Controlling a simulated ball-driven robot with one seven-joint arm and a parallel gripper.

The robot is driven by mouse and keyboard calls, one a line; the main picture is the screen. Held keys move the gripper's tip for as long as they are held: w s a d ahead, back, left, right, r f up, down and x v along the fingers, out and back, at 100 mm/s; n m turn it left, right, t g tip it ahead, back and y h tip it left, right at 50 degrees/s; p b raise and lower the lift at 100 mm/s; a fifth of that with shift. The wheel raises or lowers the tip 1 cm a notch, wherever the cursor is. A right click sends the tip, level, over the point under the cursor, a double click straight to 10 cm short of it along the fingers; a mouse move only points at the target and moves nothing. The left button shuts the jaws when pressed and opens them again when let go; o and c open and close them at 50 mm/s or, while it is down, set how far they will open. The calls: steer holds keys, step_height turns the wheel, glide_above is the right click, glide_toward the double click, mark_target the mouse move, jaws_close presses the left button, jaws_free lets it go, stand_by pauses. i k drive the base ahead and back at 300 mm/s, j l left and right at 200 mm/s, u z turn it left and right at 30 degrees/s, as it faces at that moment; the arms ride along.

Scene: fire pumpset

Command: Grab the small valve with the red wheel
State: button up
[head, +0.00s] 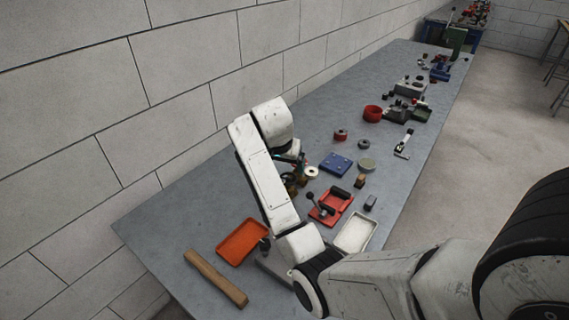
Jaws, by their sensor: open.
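A small cluster of brass-coloured, dark and green fittings (292,184) sits on the grey workbench, just right of my forearm. A small red spot shows at the upper part of this cluster. It may be the red wheel of the small valve, but it is too small and too covered to be sure. My gripper (289,158) is at the end of the white wrist, low over this cluster and mostly hidden by my own arm. It is open. I cannot tell whether its fingers touch the valve or are around it.
A white ring (311,172) lies close right of the cluster. A red vise-like tool (331,207), blue block (335,164), pale tray (356,233), orange tray (242,243) and wooden bar (215,278) lie around. The block wall (190,90) borders the bench's left side.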

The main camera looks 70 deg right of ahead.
mark_target(302, 181)
steer(key=z, duration=1.2)
